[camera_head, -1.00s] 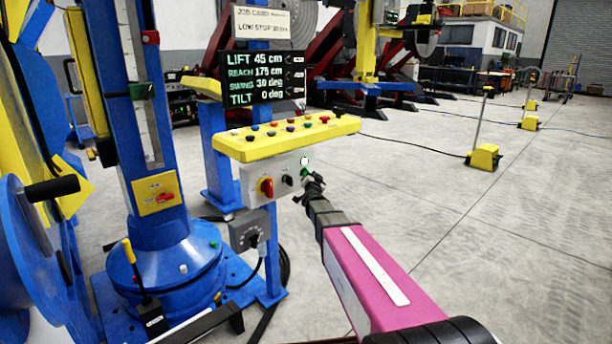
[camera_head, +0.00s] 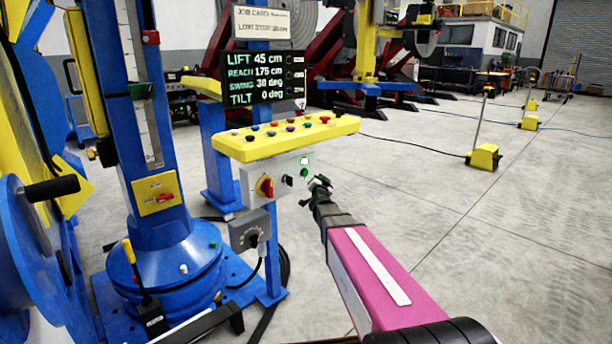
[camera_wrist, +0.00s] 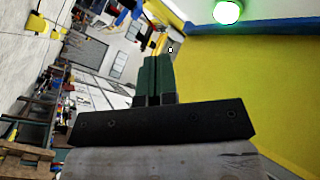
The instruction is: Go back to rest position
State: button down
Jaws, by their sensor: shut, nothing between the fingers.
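My gripper (camera_head: 318,184) is just right of the control box (camera_head: 284,178) on the blue stand in the head view, with a visible gap between them. In the wrist view its two dark green fingers (camera_wrist: 157,78) are together with nothing between them. The box carries a red rotary switch (camera_head: 266,187), a black knob (camera_head: 287,181), a green button (camera_head: 304,173) and a lit pale square above it. A glowing green-white round light (camera_wrist: 227,12) shows at the top of the wrist view.
A yellow button console (camera_head: 285,139) juts out above the control box. The display (camera_head: 263,78) reads LIFT 45, REACH 175, SWING 30, TILT 0. The blue positioner column (camera_head: 150,170) stands left. Open concrete floor (camera_head: 500,240) lies right, with yellow-based posts (camera_head: 484,157).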

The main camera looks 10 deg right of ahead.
jog(key=s+a+f+n+g+y, duration=0.25)
jog(key=s+f+g, duration=0.25)
jog(key=s+f, duration=0.25)
jog(key=s+a+f+n+g+y, duration=0.1)
jog(key=s+f+n+g+y, duration=0.1)
jog(key=s+f+n+g, duration=0.4)
jog(key=s+d+f+g, duration=0.1)
jog(key=s+f+g, duration=0.3)
jog(key=s, duration=0.7)
jog(key=s+d+f+g+h, duration=0.1)
jog(key=s+f+g, duration=0.2)
jog(key=s, duration=0.7)
jog(key=shift+s+d+f+n+g, duration=0.25)
jog(key=shift+s+f+n+g, duration=0.15)
jog(key=shift+g, duration=0.3)
